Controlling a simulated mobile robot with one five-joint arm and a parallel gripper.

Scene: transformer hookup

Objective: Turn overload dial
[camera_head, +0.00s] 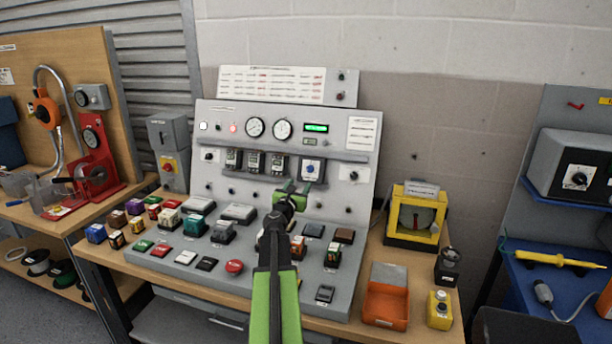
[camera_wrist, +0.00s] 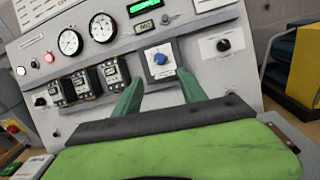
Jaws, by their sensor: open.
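A small blue dial (camera_head: 310,168) sits on a white-faced module on the upright grey panel, at the right end of a row of modules. In the wrist view the blue dial (camera_wrist: 160,59) is near the top centre, on its pale square plate. I take it for the overload dial; its lettering is too small to read. My green gripper (camera_head: 291,188) is in front of the panel, just below that module. In the wrist view its two fingers (camera_wrist: 162,82) are apart, one each side below the dial, with nothing between them. I cannot tell whether they touch the panel.
Several contactor-like modules (camera_head: 254,160) stand left of the dial. A black knob on a white plate (camera_wrist: 224,45) is to its right. Several blocks and buttons cover the sloping console below. A yellow-framed meter (camera_head: 413,215) and an orange bin (camera_head: 386,303) stand right.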

